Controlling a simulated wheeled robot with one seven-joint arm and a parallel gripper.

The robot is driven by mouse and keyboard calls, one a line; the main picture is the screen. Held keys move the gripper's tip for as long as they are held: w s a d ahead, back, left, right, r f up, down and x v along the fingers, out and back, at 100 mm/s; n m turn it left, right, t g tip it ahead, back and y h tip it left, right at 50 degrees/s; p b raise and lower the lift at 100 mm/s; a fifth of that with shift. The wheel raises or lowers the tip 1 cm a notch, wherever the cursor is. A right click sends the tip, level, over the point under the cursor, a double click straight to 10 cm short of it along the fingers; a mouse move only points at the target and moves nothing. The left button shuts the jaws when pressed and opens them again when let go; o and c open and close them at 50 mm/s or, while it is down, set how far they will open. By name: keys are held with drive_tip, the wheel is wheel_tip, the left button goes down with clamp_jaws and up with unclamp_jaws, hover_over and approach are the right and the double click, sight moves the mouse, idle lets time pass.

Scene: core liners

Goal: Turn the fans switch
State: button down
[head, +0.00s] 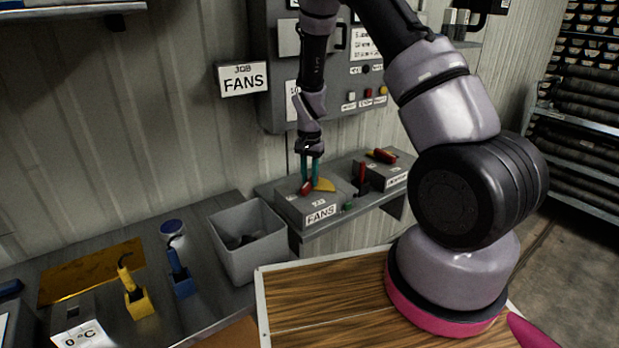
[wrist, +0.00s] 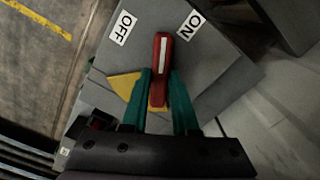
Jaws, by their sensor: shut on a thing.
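The fans switch is a grey box (head: 292,206) labelled FANS on a wall shelf, with a red handle (head: 305,188) on top. In the wrist view the red handle (wrist: 161,58) has a white stripe and points up between the OFF label (wrist: 122,28) and the ON label (wrist: 191,25), closer to ON. A yellow piece (wrist: 124,86) lies beside it. My gripper (head: 311,170) reaches down onto the box from above. Its teal fingers (wrist: 160,95) are shut on the red handle, one on each side. The handle's lower end is partly hidden between the fingers.
A second grey switch box (head: 385,172) with a red handle stands right of the fans box. A grey bin (head: 249,243) stands to the left, beside blue (head: 181,284) and yellow (head: 138,302) holders. A grey control panel (head: 335,80) is on the wall behind.

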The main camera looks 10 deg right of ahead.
sight(310, 181)
drive_tip(key=m, duration=0.5)
drive_tip(key=shift+m, duration=0.7)
drive_tip(key=c, duration=0.7)
unclamp_jaws()
wheel_tip(310, 181, up, 11)
drive_tip(key=shift+f, duration=0.1)
